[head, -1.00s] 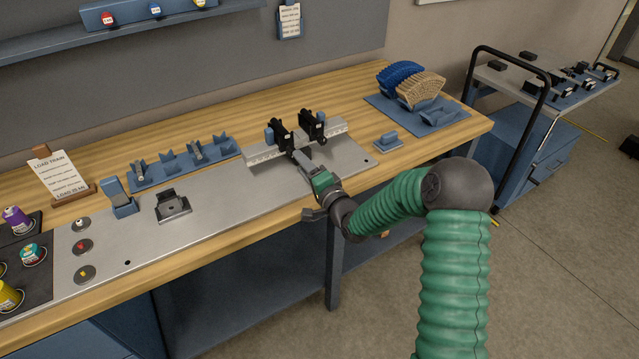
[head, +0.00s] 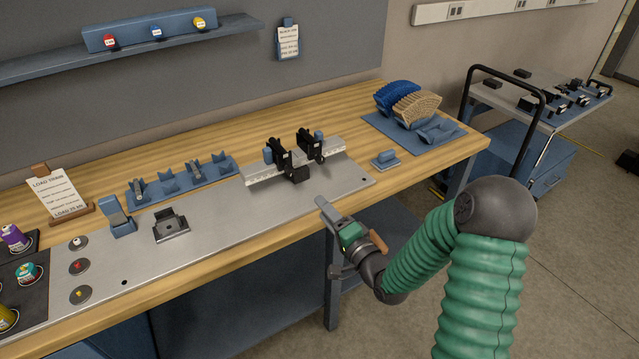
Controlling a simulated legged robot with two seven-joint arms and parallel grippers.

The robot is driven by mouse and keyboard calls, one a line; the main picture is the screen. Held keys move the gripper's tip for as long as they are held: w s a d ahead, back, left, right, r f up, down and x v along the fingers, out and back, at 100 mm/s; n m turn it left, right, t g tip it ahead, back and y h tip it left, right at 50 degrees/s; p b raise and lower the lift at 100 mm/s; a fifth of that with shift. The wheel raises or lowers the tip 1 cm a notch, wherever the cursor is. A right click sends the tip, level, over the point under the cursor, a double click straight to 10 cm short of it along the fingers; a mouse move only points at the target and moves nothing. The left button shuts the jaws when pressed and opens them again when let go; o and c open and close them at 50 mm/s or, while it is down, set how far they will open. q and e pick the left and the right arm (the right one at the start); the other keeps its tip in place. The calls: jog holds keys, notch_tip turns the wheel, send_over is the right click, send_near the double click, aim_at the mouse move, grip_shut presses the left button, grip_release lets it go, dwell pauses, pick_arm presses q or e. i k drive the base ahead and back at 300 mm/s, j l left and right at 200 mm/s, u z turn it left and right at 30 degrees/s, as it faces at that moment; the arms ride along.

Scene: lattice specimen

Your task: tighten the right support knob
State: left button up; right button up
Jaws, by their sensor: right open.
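The right support (head: 311,148) is a black clamp standing on a pale metal rail (head: 262,174) on the bench plate. A small blue knob (head: 319,136) shows at its upper right side. The left support (head: 278,152) is a similar black clamp on the same rail, with a blue knob (head: 268,156) at its left. My right gripper (head: 323,203) is open at the front edge of the plate, in front of the supports and apart from them. I see nothing in its jaws. My left gripper is not in view.
A dark block (head: 296,174) sits at the rail's front between the supports. A small blue holder (head: 385,159) stands right of the rail. A blue mat (head: 378,126) with blue and tan fanned pieces lies at the back right.

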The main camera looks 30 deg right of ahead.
aim_at(320, 158)
jog(key=i+z, duration=0.15)
jog(key=z, duration=0.2)
jog(key=i+j+z, duration=0.1)
jog(key=z, duration=0.2)
jog(key=k+j, duration=0.05)
